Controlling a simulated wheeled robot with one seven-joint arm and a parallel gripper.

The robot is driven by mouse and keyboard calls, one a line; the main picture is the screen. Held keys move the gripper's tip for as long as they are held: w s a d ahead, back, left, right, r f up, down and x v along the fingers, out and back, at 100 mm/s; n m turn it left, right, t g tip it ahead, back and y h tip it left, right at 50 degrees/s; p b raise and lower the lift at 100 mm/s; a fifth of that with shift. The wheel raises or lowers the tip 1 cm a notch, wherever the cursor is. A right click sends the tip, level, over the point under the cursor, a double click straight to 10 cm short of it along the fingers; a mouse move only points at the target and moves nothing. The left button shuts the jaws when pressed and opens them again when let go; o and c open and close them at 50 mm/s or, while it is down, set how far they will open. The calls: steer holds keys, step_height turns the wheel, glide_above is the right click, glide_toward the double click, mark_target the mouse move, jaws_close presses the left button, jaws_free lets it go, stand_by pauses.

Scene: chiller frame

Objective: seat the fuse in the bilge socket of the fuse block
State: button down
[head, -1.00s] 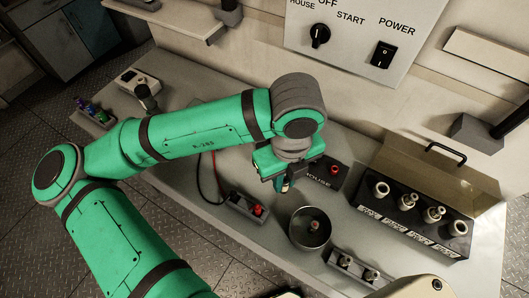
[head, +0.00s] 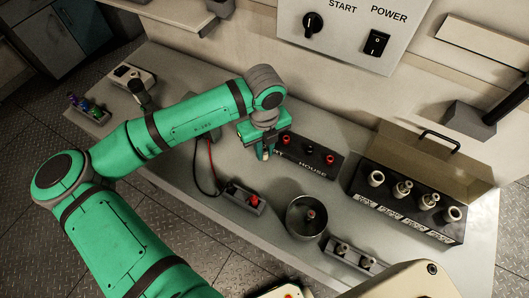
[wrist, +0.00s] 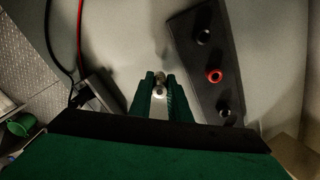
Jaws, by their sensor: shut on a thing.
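My gripper (head: 264,154) is shut on a small fuse and holds it above the bench, beside the left end of the black HOUSE block. In the wrist view the fuse's shiny metal end (wrist: 158,88) shows between the fingertips; the rest of it is hidden by the jaws. The fuse block (head: 408,207) is a dark box at the right of the head view, with several pale round sockets in a row and white labels on its front. The labels are too small to read, so I cannot tell which socket is bilge. The two middle sockets have metal pieces in them.
The HOUSE block (head: 314,159) with red posts lies between my gripper and the fuse block. A round bowl (head: 291,222), a two-post holder (head: 343,254) and a grey block with a red post (head: 241,200) stand in front. The fuse block's raised lid (head: 425,157) stands behind its sockets.

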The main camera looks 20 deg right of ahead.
steer(key=shift+f, duration=1.05)
steer(key=shift+f, duration=0.15)
steer(key=shift+f, duration=0.1)
steer(key=c, duration=1.7)
jaws_free()
steer(key=shift+o, duration=0.2)
steer(key=shift+a, duration=0.1)
